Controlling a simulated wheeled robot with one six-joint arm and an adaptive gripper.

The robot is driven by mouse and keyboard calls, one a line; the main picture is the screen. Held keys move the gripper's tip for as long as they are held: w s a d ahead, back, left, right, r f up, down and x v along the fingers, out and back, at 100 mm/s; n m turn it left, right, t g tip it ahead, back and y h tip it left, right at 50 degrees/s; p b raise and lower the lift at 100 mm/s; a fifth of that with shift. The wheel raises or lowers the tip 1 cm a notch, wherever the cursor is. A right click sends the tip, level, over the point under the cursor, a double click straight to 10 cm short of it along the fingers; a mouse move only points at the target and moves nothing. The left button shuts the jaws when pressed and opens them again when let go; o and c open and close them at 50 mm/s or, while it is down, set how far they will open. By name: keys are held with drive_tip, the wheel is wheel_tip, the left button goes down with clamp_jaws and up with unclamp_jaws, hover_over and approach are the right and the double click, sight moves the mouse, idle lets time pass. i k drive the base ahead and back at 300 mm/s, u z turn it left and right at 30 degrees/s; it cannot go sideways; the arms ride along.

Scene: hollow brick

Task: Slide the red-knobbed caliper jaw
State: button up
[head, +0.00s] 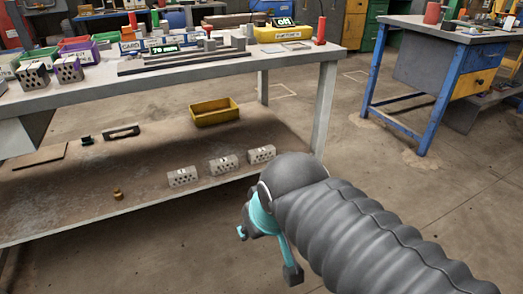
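The caliper (185,64) lies on the upper top of the grey bench at the left, a long dark rail with grey blocks toward its right end. A red knob (238,27) stands up at that end; the jaw beneath is too small to make out clearly. A small display (163,49) behind the rail seems to read 70 mm. My gripper (267,253) hangs low in front of the bench, right of the lower shelf and well away from the caliper. Its finger ends look spread apart with nothing between them. My arm hides part of the gripper.
Hollow bricks (223,164) and a yellow bin (214,111) rest on the lower shelf (100,200). A yellow device (280,33) and a red cylinder (321,30) stand at the bench's right end. A blue-legged bench (435,95) stands right; floor between is clear.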

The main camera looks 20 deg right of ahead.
sight(210, 45)
drive_tip(key=u, duration=0.05)
drive_tip(key=k, duration=0.5)
drive_tip(key=z, duration=0.55)
drive_tip(key=i, duration=1.15)
drive_tip(key=u, duration=0.5)
